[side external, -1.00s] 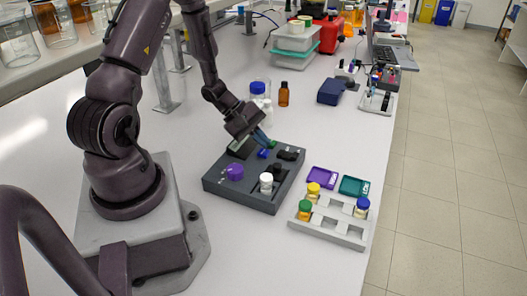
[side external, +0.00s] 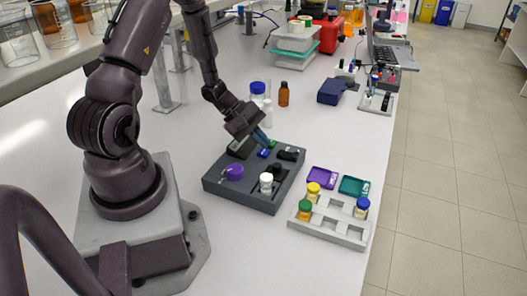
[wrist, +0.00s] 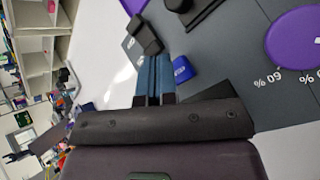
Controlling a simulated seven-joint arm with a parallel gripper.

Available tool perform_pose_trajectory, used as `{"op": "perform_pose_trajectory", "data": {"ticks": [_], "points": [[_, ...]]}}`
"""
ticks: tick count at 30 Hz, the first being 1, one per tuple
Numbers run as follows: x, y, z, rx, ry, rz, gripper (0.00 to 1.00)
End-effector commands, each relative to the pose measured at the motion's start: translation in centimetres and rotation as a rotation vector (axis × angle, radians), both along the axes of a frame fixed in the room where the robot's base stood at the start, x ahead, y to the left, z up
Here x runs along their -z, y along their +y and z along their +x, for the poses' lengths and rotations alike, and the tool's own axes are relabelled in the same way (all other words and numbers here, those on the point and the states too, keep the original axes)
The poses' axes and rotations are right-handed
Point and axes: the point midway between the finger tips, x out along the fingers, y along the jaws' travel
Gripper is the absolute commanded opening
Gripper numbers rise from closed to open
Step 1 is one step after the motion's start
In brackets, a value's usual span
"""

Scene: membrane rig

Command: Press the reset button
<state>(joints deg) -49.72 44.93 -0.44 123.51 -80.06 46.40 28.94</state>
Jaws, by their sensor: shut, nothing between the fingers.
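The dark grey rig (side external: 240,196) lies on the bench. A blue button (side external: 264,153) sits near its far edge, with a small green part (side external: 273,144) beside it. No reset label is readable on either. My gripper (side external: 266,143) is shut and empty, its blue fingers pointing down over the rig's far edge beside these parts. In the wrist view, the closed fingers (wrist: 153,60) reach past the near side of the blue button (wrist: 182,69). Whether the tips touch anything is unclear. The green part is not visible in the wrist view.
A purple dial (side external: 234,172) with percent markings, a white-capped vial (side external: 266,180) and black parts (side external: 288,154) are on the rig. A pale rack (side external: 330,229) with capped vials stands to the right. Bottles (side external: 284,94) stand behind. Bench between rig and bottles is clear.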

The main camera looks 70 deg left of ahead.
Motion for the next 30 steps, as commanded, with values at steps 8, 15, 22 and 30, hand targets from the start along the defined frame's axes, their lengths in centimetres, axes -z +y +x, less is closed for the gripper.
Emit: {"op": "perform_pose_trajectory", "data": {"ticks": [8,15,22,30], "points": [[0.0,0.0,0.0,0.0,0.0,0.0,0.0],[0.0,0.0,0.0,0.0,0.0,0.0,0.0],[0.51,0.01,0.01,-0.001,0.0,-0.001,0.0],[0.86,0.02,0.01,-0.001,-0.001,0.0,0.0]]}}
